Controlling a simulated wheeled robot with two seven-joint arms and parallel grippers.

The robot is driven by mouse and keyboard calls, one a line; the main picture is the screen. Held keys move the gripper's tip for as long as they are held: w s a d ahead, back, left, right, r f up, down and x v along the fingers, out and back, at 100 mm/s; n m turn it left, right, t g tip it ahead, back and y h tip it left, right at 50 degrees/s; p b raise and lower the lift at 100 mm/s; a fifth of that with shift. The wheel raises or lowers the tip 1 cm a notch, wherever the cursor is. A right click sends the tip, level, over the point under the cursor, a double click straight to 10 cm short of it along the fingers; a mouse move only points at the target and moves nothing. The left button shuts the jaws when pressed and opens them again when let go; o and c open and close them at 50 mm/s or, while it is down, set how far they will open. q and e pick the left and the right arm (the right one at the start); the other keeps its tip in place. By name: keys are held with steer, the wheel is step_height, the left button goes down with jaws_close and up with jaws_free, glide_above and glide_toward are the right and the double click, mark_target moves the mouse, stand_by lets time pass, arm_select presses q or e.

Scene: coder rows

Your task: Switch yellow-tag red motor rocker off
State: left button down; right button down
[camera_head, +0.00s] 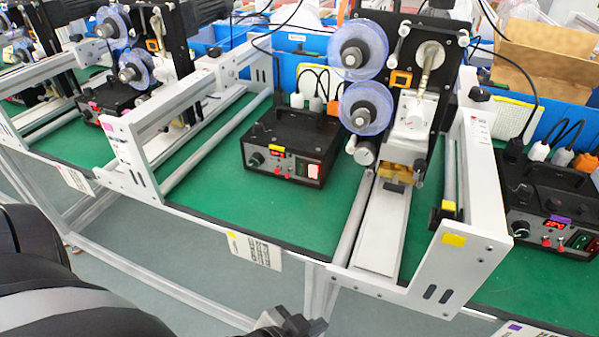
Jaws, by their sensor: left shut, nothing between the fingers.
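The black control box with the yellow tag (277,150) stands on the green bench top in the middle. Its front has a black knob, small red toggles, a red display and a bright red rocker (313,170) at the right end. The rocker looks lit; its tilt is too small to tell. My left gripper (292,325) is at the bottom edge, partly cut off, shut and empty. It is in front of the bench, well below and apart from the box. My right gripper is not in view.
A white frame (455,240) with a yellow label and a machine with blue reels (368,105) stand right of the box. A purple-tag box (550,205) is far right, a pink-tag box (110,105) far left. Bare green bench (280,215) lies before the yellow-tag box.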

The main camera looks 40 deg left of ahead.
mark_target(311, 172)
arm_select(q)
steer(key=a+r+m+g+y, duration=0.2)
steer(key=a+r+m+y, duration=0.6)
steer(key=a, duration=0.4)
steer(key=w+r+m+t, duration=0.2)
steer(key=r+m+t, duration=0.1)
steer(key=m, duration=0.8)
steer(key=w+r+m+t+h, duration=0.1)
steer(key=w+r+m+t, duration=0.2)
steer(key=m, duration=0.8)
step_height(311, 172, up, 2)
steer(key=shift+r+m+t, duration=0.2)
steer(key=shift+m+t, duration=0.2)
steer(key=shift+t, duration=0.4)
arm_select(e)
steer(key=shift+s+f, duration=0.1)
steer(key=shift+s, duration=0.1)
arm_select(q)
steer(key=shift+d, duration=0.1)
steer(key=x, duration=0.4)
steer(key=p+x, duration=0.1)
steer(key=x, duration=0.4)
steer(key=r+p+x, duration=0.1)
steer(key=x, duration=0.3)
steer(key=shift+w, duration=0.45)
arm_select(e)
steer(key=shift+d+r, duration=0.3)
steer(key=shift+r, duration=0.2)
